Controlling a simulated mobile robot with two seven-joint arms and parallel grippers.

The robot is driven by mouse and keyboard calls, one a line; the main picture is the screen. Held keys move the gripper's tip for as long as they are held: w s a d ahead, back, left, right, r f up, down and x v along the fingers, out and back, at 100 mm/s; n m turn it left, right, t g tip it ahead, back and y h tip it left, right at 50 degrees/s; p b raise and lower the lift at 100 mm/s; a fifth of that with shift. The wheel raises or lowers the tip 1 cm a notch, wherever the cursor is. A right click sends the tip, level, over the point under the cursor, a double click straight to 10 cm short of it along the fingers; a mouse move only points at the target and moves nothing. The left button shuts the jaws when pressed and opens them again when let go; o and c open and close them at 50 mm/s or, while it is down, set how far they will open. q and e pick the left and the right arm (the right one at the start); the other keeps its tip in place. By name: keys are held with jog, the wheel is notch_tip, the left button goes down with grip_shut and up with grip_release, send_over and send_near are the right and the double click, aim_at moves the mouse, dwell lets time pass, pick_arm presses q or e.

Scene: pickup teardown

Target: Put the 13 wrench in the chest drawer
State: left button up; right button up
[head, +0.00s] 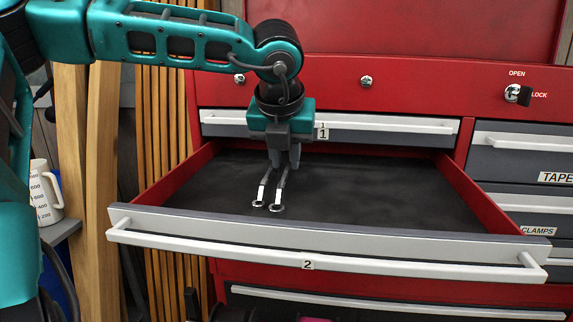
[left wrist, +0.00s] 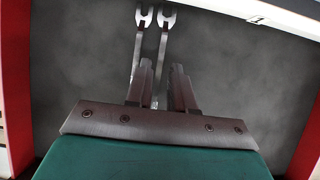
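The chest drawer labelled 2 (head: 420,245) is pulled open, with a dark, flat floor. Two slim silver wrenches are at my left gripper in it, a left one (head: 262,195) and a right one (head: 279,195). Their open-ended heads, left (left wrist: 144,15) and right (left wrist: 165,18), show side by side in the left wrist view. No size mark is readable, so I cannot tell which is the 13 wrench. My left gripper (head: 284,165) points down into the drawer. Its fingers (left wrist: 164,80) are apart, with the right wrench's shaft running between them. The fingers partly hide both shafts. My right gripper is not in view.
Drawer 1 (head: 375,123) above is shut. Shut drawers labelled TAPE (head: 520,150) and CLAMPS (head: 520,202) are at the right. A white measuring jug (head: 45,193) and wooden boards (head: 100,150) stand at the left. The right part of the open drawer is empty.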

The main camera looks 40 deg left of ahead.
pick_arm(q)
jog(key=v, duration=0.9)
